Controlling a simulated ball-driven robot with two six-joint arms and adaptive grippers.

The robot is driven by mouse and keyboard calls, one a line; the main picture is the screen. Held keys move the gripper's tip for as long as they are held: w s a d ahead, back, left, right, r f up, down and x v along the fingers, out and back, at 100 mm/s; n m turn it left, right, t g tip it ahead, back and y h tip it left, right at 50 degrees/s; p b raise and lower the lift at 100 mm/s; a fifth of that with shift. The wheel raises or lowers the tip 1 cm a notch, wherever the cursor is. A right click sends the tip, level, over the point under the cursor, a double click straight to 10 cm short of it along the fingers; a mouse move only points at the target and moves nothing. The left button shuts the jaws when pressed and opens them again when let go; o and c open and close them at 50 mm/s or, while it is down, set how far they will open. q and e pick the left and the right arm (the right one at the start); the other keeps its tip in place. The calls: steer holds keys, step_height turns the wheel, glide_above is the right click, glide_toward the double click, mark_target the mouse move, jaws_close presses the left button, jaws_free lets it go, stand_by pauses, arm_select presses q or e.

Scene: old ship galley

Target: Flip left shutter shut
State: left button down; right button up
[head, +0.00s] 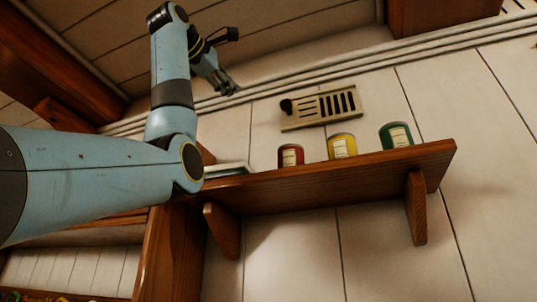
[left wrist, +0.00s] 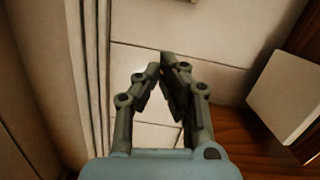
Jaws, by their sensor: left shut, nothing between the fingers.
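A beige metal vent plate (head: 322,108) with a row of slots is on the white wall above the shelf. It has a black knob (head: 287,106) at its left end, and its right-hand slots look dark. I cannot tell for sure whether this is the left shutter. My left gripper (head: 231,88) is up and to the left of the plate, apart from it. In the left wrist view its fingertips (left wrist: 162,68) come together with nothing between them. A pale edge (left wrist: 178,3) at the top of that view may be the plate. My right gripper is not in view.
A wooden shelf (head: 330,188) below holds a red can (head: 291,156), a yellow can (head: 342,146) and a green can (head: 396,136). A pale flat-sided item (left wrist: 290,97) stands at the shelf's left end. Pale moulding (head: 385,57) runs above the plate.

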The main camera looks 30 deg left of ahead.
arm_select(q)
steer(key=w+d+p, duration=0.3)
steer(key=w+p, duration=0.3)
steer(key=w, duration=0.6)
steer(key=shift+w+d+r, duration=0.2)
steer(key=shift+d+r, duration=0.05)
steer(key=shift+r, duration=0.1)
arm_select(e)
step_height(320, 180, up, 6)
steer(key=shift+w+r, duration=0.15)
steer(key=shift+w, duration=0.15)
